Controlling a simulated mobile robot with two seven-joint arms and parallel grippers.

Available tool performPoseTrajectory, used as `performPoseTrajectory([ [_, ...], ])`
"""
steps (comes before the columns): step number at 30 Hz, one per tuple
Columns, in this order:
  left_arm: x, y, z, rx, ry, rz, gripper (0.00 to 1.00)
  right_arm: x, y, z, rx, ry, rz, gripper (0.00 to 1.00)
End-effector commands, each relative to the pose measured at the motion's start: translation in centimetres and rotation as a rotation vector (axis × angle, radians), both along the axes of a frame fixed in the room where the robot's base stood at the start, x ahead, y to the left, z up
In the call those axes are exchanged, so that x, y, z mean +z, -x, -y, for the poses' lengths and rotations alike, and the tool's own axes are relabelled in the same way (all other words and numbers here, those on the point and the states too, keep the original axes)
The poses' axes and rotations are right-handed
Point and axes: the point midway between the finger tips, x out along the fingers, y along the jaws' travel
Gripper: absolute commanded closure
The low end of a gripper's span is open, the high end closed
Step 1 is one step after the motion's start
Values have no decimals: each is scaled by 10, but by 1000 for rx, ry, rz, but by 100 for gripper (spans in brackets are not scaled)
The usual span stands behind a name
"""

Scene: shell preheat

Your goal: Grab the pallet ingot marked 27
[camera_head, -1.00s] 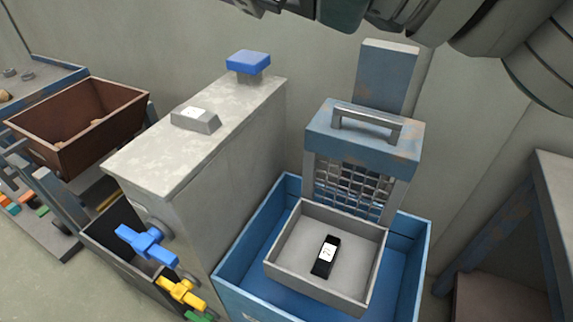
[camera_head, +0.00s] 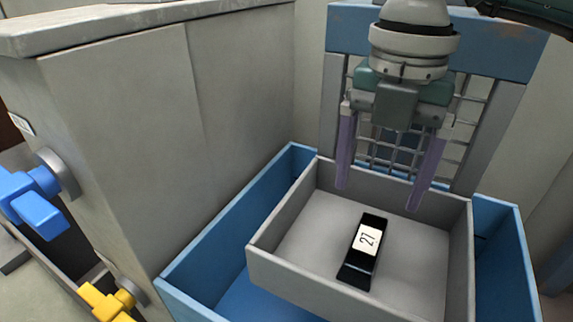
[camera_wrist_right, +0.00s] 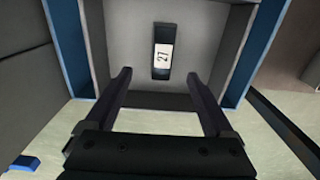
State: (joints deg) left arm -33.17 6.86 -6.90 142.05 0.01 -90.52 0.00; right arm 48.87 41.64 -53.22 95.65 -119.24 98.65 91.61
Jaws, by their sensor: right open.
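The ingot marked 27 (camera_head: 351,272) is a black bar with a white label. It lies flat in the grey tray (camera_head: 458,262), which sits inside a blue bin (camera_head: 196,268). In the right wrist view the ingot (camera_wrist_right: 162,70) lies ahead of the fingers, near the middle of the tray. My right gripper (camera_head: 378,198) is open and empty, fingers pointing down, over the back part of the tray. The right wrist view shows both fingers apart (camera_wrist_right: 166,104) with nothing between them. My left gripper is not in view.
A blue frame with a wire grid (camera_head: 468,95) stands behind the tray, close to my right gripper. A tall grey cabinet (camera_head: 215,95) is on the left. Blue (camera_head: 40,205) and yellow (camera_head: 104,300) valve handles stick out from it.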

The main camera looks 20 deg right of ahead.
Motion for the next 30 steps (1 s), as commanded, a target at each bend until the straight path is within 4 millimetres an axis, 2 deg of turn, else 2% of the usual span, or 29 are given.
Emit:
performPoseTrajectory([
  [6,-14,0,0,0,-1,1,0,-34,1,0,0,0,-4,12],
  [13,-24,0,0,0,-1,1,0,-56,2,1,3,-2,-3,12],
  [20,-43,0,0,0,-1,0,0,-92,3,5,3,-4,-5,12],
  [28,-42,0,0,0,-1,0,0,-94,2,4,5,-4,-2,12],
  [30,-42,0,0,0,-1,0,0,-94,2,4,5,-4,-1,20],
])
